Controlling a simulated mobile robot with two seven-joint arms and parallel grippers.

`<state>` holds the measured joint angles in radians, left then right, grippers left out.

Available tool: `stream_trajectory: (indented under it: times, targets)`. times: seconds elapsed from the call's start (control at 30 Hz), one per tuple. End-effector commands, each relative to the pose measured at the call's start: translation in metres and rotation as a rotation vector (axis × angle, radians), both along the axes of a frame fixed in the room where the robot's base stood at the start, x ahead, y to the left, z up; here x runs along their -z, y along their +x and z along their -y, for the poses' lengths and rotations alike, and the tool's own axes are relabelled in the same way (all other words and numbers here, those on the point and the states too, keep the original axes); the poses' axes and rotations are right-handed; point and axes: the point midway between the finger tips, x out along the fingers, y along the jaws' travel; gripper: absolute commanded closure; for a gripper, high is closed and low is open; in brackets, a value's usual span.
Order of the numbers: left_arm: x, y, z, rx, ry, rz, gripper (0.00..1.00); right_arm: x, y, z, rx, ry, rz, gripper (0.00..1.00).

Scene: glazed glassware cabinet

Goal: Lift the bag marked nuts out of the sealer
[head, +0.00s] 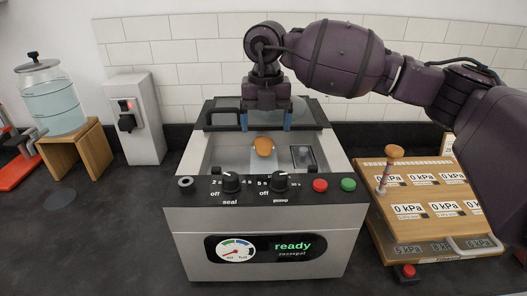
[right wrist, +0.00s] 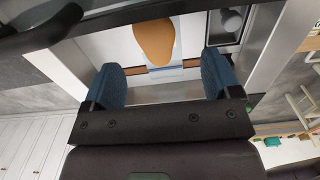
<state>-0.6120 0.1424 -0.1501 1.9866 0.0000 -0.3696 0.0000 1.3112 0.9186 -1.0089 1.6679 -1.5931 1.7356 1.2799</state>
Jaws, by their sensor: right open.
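The sealer (head: 190,235) stands in the middle of the counter, and its display reads "ready". Its chamber is open to view from above. An orange-brown rounded filling (head: 264,147) lies in the chamber on a pale sheet, which looks like the bag; no "nuts" marking is readable. The filling also shows in the right wrist view (right wrist: 154,40), beyond the fingertips. My right gripper (head: 266,128) is over the back of the chamber with its blue fingers apart and nothing between them. My left gripper is out of view.
The sealer's dark-framed lid (head: 222,104) is behind my right gripper. A wooden board with kPa labels (head: 430,205) and an upright wooden-knobbed pin (head: 395,152) stands right. A white switch box (head: 136,115) and water jar (head: 52,100) stand left. The front-left counter is clear.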

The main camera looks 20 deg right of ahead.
Motion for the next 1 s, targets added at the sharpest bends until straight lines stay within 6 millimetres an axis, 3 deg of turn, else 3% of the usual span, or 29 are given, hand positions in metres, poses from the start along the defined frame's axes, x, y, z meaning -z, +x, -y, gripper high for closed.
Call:
stream_trajectory:
  times: [0.37, 0.6, 0.87, 1.0]
  targets:
    - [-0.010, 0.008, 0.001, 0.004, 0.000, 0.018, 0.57, 0.031, 0.000, -0.002, -0.001, 0.000, -0.001, 0.17]
    - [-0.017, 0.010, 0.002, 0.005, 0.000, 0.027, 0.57, 0.062, 0.000, -0.004, -0.001, -0.001, -0.001, 0.17]
    - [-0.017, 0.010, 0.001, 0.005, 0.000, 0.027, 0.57, 0.066, 0.000, -0.004, -0.001, 0.001, 0.001, 0.17]
    - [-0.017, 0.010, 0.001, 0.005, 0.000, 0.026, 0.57, 0.066, 0.000, -0.004, -0.001, 0.001, 0.001, 0.37]
